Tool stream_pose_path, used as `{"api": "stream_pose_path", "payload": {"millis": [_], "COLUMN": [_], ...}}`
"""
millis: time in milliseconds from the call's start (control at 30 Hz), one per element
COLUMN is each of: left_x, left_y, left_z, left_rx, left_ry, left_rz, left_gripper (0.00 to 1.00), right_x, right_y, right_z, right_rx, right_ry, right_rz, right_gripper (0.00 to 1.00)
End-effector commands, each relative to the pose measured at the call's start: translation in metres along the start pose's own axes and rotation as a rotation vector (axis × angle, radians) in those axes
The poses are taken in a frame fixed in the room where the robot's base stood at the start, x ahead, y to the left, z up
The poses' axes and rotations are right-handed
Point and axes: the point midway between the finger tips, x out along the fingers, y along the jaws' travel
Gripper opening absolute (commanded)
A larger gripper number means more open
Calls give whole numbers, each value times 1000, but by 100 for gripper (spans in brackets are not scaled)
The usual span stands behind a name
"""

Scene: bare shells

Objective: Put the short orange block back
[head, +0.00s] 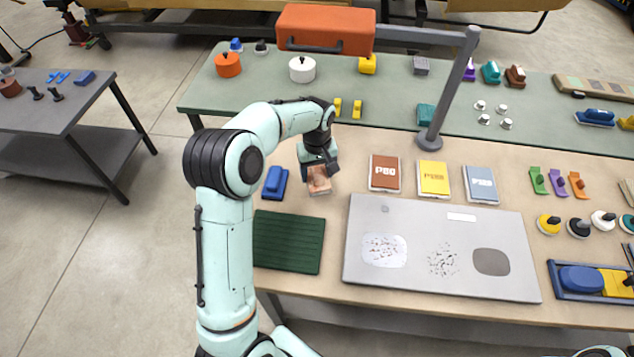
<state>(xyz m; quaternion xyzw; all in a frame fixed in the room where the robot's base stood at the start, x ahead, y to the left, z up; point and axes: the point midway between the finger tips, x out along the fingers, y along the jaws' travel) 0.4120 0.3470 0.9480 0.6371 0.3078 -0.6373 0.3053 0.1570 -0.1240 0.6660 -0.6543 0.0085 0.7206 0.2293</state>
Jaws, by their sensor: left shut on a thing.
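A short, pale orange-brown block (318,186) is at the near edge of my left gripper (319,172), in the middle of the workbench's left part. My left gripper points down and is shut on this block. The fingers and wrist hide its far part, and I cannot tell whether its underside touches the bench top. My right gripper is not in view.
A blue block (275,182) stands close left of the held block. A dark green ribbed mat (288,243) lies nearer, and a grey panel (442,285) lies to its right. Sandpaper packs (385,172) and a grey post (452,90) stand right.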

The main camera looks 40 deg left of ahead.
Motion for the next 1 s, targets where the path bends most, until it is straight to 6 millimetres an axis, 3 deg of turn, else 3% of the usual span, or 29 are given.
{"api": "stream_pose_path", "payload": {"millis": [233,433,833,867,900,933,1000], "left_x": [19,49,55,55,55,54,54], "left_y": [0,0,0,0,0,0,0], "left_z": [0,0,0,0,0,0,0], "left_rx": [1,0,0,0,0,0,0], "left_ry": [-1,-2,0,0,1,1,1], "left_rz": [-1,-1,0,0,0,0,0], "left_gripper": [37,37,37,69,82,91,91], "right_x": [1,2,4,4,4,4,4], "right_y": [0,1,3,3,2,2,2], "right_z": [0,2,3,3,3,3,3], "right_rx": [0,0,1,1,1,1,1], "right_ry": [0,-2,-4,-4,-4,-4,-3], "right_rz": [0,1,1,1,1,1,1], "right_gripper": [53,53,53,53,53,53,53]}}
